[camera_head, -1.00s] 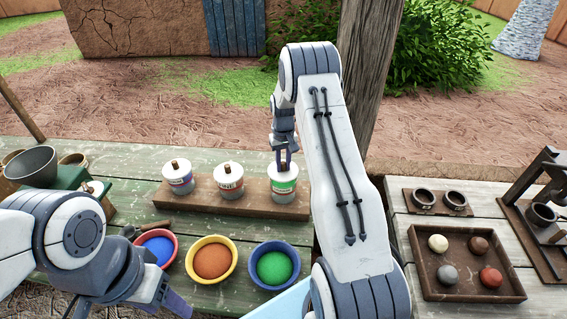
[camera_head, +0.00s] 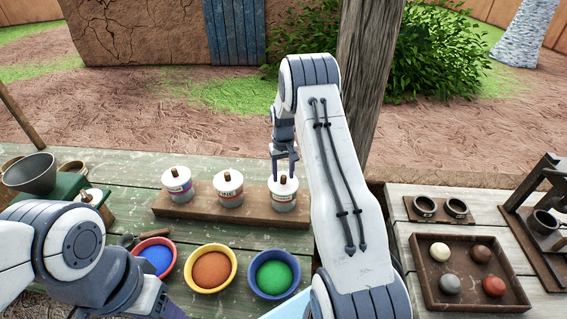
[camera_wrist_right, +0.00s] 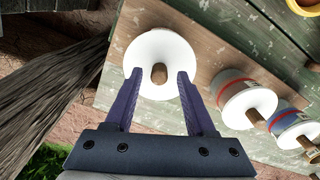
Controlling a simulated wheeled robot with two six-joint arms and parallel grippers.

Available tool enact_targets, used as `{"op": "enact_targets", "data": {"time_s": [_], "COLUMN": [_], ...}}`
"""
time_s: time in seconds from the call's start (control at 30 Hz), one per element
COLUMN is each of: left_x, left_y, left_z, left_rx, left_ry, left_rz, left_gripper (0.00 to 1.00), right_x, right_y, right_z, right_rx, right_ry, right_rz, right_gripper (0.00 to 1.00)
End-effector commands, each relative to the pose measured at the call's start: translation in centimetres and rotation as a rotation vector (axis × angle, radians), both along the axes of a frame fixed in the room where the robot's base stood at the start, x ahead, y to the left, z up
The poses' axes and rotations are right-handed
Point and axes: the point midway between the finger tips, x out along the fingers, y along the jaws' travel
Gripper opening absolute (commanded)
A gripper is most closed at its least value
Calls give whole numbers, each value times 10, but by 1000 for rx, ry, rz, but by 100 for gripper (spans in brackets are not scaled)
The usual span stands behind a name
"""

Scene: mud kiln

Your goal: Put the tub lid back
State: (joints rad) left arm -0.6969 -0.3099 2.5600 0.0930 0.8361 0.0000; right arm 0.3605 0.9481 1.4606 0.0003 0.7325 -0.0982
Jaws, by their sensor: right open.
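Three tubs with white lids and brown knobs stand in a row on a wooden plank. The right-hand tub (camera_head: 284,201) has its white lid (camera_head: 274,185) on top, looking level. This lid (camera_wrist_right: 160,48) also shows in the right wrist view, with its brown knob (camera_wrist_right: 159,73) between the fingertips. My right gripper (camera_head: 283,174) is open at this lid, one finger on each side of the knob, with gaps beside it. The right wrist view shows its fingers (camera_wrist_right: 159,76) apart. My left arm is at the lower left; its fingers are mostly cut off by the frame edge.
The middle tub (camera_head: 229,198) and left tub (camera_head: 178,190) stand left along the plank (camera_head: 256,215). Red, yellow and blue bowls (camera_head: 274,294) of pigment sit in front. A wooden post (camera_head: 362,110) rises behind my right arm. A tray (camera_head: 427,284) of balls is at right.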

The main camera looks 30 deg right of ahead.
Motion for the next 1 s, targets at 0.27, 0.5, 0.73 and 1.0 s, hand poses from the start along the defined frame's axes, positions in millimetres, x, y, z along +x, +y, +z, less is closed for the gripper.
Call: {"op": "enact_targets", "data": {"time_s": [0.27,0.5,0.73,1.0], "left_x": [0,0,0,0], "left_y": [0,0,0,0], "left_z": [-18,-32,-37,-36], "left_rx": [0,0,0,0], "left_ry": [0,0,0,0], "left_rz": [2,3,2,2], "left_gripper": [59,59,59,59], "right_x": [2,1,0,-2], "right_y": [-1,-1,0,33], "right_z": [50,101,125,139], "right_rx": [-3,-3,-1,3], "right_ry": [-8,-6,-2,-6], "right_rz": [0,0,0,51], "right_gripper": [55,55,55,55]}}
